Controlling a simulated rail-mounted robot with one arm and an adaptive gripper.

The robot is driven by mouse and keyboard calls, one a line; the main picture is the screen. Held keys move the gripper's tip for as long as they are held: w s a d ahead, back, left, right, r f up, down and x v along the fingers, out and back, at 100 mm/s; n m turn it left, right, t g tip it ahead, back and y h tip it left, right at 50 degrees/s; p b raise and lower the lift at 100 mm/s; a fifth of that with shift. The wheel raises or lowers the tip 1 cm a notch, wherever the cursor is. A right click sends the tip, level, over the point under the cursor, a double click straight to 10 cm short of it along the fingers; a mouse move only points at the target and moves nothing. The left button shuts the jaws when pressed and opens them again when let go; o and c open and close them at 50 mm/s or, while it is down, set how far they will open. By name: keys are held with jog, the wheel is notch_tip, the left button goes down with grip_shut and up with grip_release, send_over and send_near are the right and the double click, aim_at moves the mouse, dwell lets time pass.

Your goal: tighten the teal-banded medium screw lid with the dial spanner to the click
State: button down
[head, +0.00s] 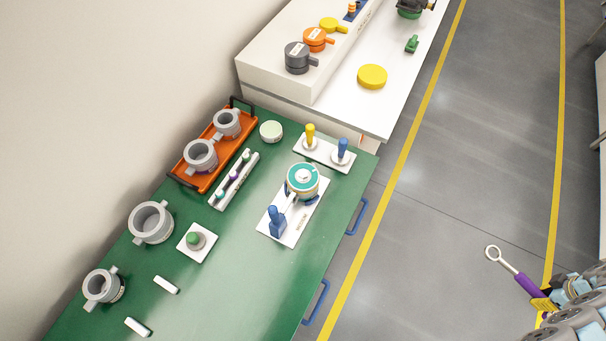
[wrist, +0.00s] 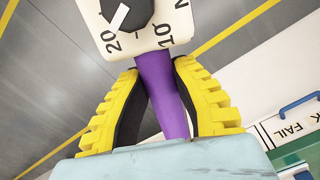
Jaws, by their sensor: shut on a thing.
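My gripper (head: 545,303) is at the lower right of the head view, out over the floor and apart from the green bench. Its yellow fingers, also in the wrist view (wrist: 158,110), are shut on the purple handle of the dial spanner (head: 527,284). The spanner's ring end (head: 492,253) points up and left. In the wrist view its white dial head (wrist: 135,22) shows a black knob and the numbers 20 and 10. The teal-banded medium screw lid (head: 302,180) sits on a round vessel on a white plate (head: 291,235), beside a blue-handled clamp (head: 277,222).
An orange tray (head: 183,180) with grey ring-shaped parts stands at the bench's back left. A white rack (head: 222,203), a green button box (head: 198,243) and a two-handled plate (head: 324,154) stand nearby. Blue handles (head: 357,216) stick out from the bench edge. The floor between is clear.

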jog(key=shift+s+a+p, duration=0.6)
jog(key=shift+s+p, duration=0.2)
jog(key=shift+p, duration=1)
jog(key=shift+s+a+p, duration=0.55)
jog(key=shift+s+p, duration=0.25)
jog(key=shift+p, duration=0.95)
dwell(1.0)
jog(key=shift+m, duration=0.6)
jog(key=shift+s+a+p, duration=0.6)
jog(key=shift+s+p, duration=0.25)
jog(key=shift+p, duration=0.55)
jog(key=shift+s+a+p, duration=0.55)
jog(key=shift+s+p, duration=0.3)
jog(key=shift+p, duration=0.55)
